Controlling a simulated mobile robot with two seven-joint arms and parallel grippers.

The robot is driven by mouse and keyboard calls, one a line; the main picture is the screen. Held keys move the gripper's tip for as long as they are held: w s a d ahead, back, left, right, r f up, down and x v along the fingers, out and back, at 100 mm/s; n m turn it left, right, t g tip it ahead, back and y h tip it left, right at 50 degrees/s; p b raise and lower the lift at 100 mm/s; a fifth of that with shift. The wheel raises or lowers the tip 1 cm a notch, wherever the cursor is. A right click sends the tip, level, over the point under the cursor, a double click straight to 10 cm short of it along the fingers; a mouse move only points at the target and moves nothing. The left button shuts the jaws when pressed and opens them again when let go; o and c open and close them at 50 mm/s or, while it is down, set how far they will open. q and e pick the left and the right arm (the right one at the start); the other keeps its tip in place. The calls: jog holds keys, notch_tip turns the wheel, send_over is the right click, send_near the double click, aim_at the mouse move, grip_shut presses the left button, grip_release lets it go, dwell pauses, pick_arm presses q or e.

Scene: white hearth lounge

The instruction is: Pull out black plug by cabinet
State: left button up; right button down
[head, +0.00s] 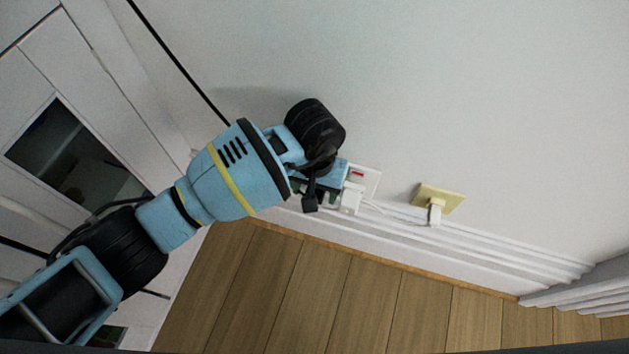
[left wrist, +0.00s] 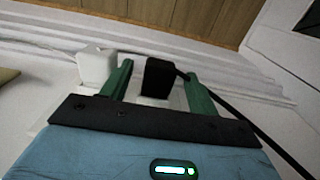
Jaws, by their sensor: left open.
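The black plug (left wrist: 158,77) sits at a white wall socket in the left wrist view, with its black cord running off to the lower right. My left gripper (left wrist: 157,70) is open, with one green finger on each side of the plug. A gap shows beside the plug's right side; whether the left finger touches it is unclear. In the head view my left gripper (head: 325,197) is at the wall beside the white socket plate (head: 371,178), and I cannot make out the plug there. My right gripper is not in view.
A white plug (left wrist: 97,66) sits just left of the left finger; it also shows in the head view (head: 350,198). A yellowish wall plate (head: 440,196) with another white plug (head: 435,213) is further right. A white cabinet (head: 110,75) stands left. The wooden floor (head: 330,290) is clear.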

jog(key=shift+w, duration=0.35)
pick_arm(q)
jog(key=shift+c, duration=0.9)
jog(key=c, duration=0.9)
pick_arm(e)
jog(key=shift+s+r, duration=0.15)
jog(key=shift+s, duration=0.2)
pick_arm(q)
jog(key=shift+s, duration=0.2)
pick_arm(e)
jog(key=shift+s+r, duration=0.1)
